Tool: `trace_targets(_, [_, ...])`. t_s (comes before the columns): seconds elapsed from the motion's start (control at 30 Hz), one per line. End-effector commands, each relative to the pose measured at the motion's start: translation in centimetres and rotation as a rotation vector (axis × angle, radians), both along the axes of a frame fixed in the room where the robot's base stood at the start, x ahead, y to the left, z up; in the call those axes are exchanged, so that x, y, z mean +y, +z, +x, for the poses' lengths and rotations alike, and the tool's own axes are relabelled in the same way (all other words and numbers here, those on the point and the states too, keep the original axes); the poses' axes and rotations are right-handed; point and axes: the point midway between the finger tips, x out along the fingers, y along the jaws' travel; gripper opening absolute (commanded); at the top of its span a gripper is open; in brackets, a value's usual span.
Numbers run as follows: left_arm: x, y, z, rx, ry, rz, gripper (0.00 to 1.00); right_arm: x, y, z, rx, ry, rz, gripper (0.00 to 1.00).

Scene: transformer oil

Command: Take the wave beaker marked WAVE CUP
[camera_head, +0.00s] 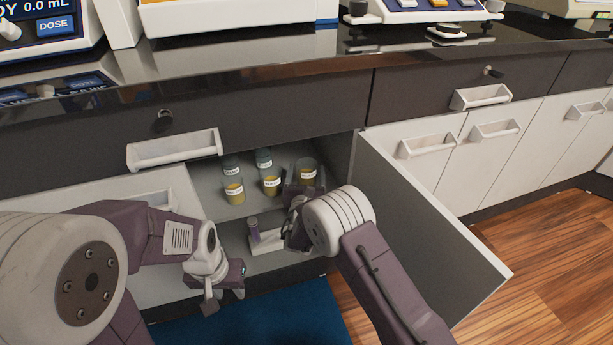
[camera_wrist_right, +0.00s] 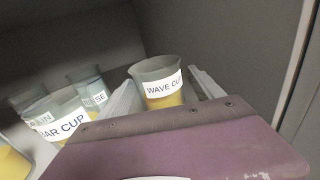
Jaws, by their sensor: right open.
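The wave beaker (camera_head: 307,174) stands upright at the right end of the upper shelf in the open cabinet. In the right wrist view the beaker (camera_wrist_right: 158,78) shows its WAVE CUP label, a grey clear rim and yellow contents. My right gripper (camera_head: 300,190) reaches into the cabinet at this beaker. It is open, with one finger on each side of the beaker; contact cannot be told. The gripper body hides the beaker's base in the wrist view. My left gripper (camera_head: 224,295) is open and empty, low in front of the cabinet.
Beside it stand a beaker labelled in part "AR CUP" (camera_wrist_right: 65,125) and several other labelled cups (camera_head: 234,190). A purple-marked bottle (camera_head: 253,228) and a white item stand on the lower level. The open door (camera_head: 420,225) bounds the right side.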

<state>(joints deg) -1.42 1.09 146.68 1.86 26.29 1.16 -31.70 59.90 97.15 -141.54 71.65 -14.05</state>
Motion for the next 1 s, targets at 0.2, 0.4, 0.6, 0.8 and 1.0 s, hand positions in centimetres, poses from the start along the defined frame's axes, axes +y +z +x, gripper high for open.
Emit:
trace_targets(0.2, [0.0,0.0,0.0,0.000,0.000,0.000,0.36,0.0,0.0,0.0,0.000,0.000,0.000,0.48])
trace_targets(0.4, [0.0,0.0,0.0,0.000,0.000,0.000,0.36,0.0,0.1,0.0,-0.001,0.000,0.000,0.02])
trace_targets(0.6, [0.0,0.7,0.0,0.000,0.000,0.000,0.36,0.0,0.9,0.0,-0.002,0.000,0.000,0.03])
trace_targets(0.8, [0.0,1.6,0.0,0.000,0.000,0.000,0.36,0.0,2.2,0.0,-0.002,0.000,0.000,0.03])
trace_targets(1.0, [0.0,1.5,0.0,0.000,0.000,0.000,0.36,0.0,2.1,0.0,-0.001,0.000,0.000,0.03])
